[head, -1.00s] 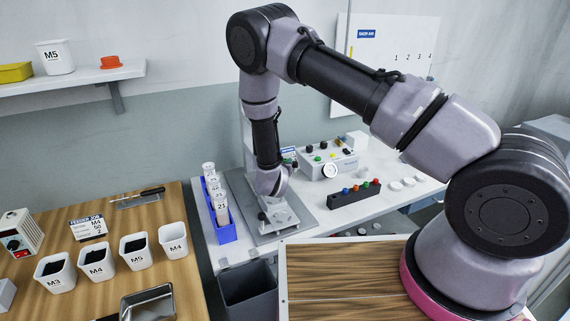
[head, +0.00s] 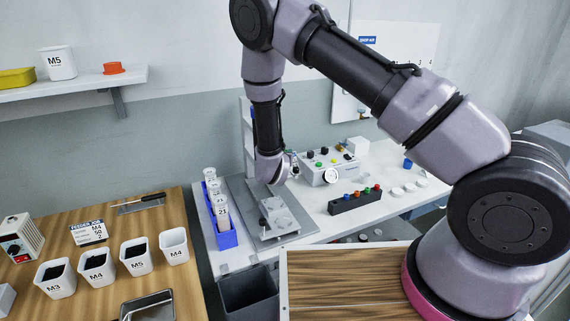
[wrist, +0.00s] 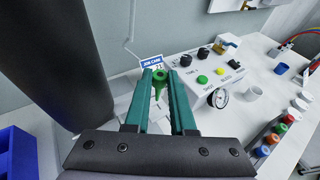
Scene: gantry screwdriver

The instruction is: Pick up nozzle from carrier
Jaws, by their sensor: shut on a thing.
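My gripper (wrist: 160,76) has two green fingers, shut on a small green nozzle (wrist: 159,83) with a ring-like top. The nozzle sits between the fingertips in the wrist view, above the bench and in front of the job card. In the head view the fingers and nozzle are mostly hidden by my wrist. The black carrier (head: 354,202) stands on the white bench with several coloured pieces in a row, to the right of my wrist. It also shows at the lower right of the wrist view (wrist: 259,158), apart from my gripper.
A control box (head: 322,170) with knobs and a round gauge (wrist: 219,98) stands close behind the gripper. A grey metal fixture (head: 282,221) and a blue rack (head: 228,239) of bottles are on the left. Small white cups (head: 409,187) stand on the right.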

